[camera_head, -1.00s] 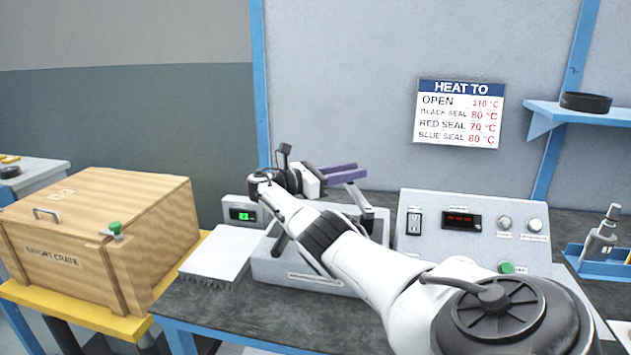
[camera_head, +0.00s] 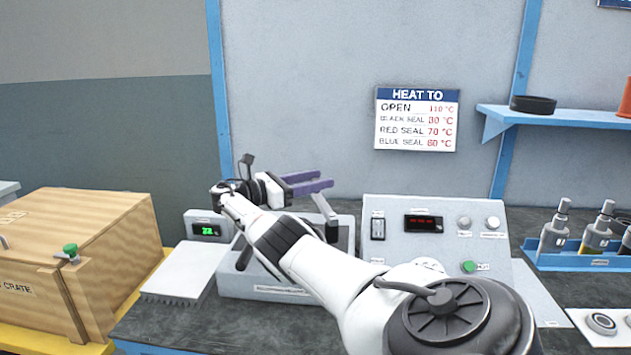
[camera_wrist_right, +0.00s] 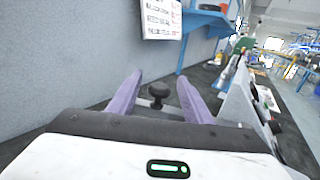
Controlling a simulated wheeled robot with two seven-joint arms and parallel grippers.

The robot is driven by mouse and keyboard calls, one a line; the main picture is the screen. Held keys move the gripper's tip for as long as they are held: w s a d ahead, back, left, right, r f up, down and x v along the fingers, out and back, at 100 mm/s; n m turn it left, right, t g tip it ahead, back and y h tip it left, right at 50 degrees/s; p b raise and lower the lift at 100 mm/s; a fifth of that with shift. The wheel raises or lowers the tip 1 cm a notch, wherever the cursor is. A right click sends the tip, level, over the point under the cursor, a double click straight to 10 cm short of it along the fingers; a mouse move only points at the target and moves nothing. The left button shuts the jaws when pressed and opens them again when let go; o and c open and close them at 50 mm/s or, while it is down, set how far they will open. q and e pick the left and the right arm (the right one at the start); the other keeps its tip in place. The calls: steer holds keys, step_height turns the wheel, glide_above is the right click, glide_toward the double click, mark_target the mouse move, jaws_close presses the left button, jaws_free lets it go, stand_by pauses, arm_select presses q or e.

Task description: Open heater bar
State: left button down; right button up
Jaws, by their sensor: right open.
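The heater bar seems to be the pale grey bar (camera_head: 325,208) rising at the right of a grey bench unit (camera_head: 262,291); my arm hides much of that unit. My right gripper (camera_head: 322,183) has purple fingers, spread apart and empty, above the back of the unit. In the right wrist view, a black knob (camera_wrist_right: 158,90) on a grey crosspiece shows between the two purple fingers (camera_wrist_right: 160,88). It is beyond or below them; I cannot tell whether they touch it. My left gripper is not in view.
A control panel (camera_head: 392,236) with a red display and a green button stands right of the unit. A small green readout (camera_head: 207,231) and a white pad (camera_head: 182,272) are left. A wooden crate (camera_head: 100,230) stands further left. Bottles in a blue rack (camera_head: 575,261) are at right.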

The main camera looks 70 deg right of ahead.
steer(key=b+v, duration=0.1)
steer(key=v, duration=0.1)
steer(key=b+v, duration=0.1)
steer(key=v, duration=0.2)
steer(key=b+v, duration=0.1)
steer(key=v, duration=0.2)
steer(key=shift+w+f, duration=0.1)
steer(key=shift+f, duration=0.2)
steer(key=shift+w+a+b, duration=0.45)
steer(key=shift+a+b, duration=0.05)
steer(key=shift+b, duration=0.6)
steer(key=shift+w+a+r+b, duration=0.25)
steer(key=shift+a+r+b, duration=0.05)
steer(key=shift+a, duration=0.05)
